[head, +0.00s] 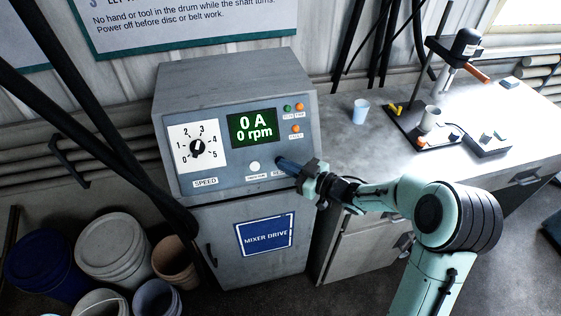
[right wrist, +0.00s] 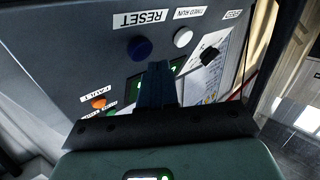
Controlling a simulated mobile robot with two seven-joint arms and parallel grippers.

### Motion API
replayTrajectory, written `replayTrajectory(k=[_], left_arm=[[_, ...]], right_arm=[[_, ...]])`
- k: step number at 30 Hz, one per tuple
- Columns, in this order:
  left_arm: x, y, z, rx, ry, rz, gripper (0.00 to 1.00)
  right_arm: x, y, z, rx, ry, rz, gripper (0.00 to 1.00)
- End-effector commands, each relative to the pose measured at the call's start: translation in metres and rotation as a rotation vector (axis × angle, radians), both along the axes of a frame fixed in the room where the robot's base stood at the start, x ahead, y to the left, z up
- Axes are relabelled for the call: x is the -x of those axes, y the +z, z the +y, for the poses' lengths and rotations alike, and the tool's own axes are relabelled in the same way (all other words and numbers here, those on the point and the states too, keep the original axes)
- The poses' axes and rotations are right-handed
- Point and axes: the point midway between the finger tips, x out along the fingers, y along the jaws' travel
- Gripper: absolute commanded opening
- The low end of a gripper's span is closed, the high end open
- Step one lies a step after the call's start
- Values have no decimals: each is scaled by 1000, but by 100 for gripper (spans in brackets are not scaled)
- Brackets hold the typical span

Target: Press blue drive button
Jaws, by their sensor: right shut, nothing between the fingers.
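The grey mixer drive cabinet (head: 225,85) has a sloped control panel. Its blue button (right wrist: 139,48), labelled RESET, shows in the right wrist view, just beyond and left of my fingertips. My left gripper is not in view.
Several buckets (head: 112,245) stand at lower left. A workbench (head: 370,140) with a cup (head: 360,111) and a stand is at right.

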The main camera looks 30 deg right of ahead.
Motion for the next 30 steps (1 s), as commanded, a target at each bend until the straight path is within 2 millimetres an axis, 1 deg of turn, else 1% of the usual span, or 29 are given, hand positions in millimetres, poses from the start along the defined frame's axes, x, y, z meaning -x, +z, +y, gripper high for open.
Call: replayTrajectory(k=[4,12,17,21,30], left_arm=[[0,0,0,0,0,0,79],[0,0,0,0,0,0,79],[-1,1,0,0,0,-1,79],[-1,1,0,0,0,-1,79],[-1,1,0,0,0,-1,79]], right_arm=[[6,4,1,0,0,-1,0],[29,18,7,2,0,-1,0],[39,24,9,1,0,0,0],[42,25,10,0,0,0,0],[42,25,10,0,0,0,0]])
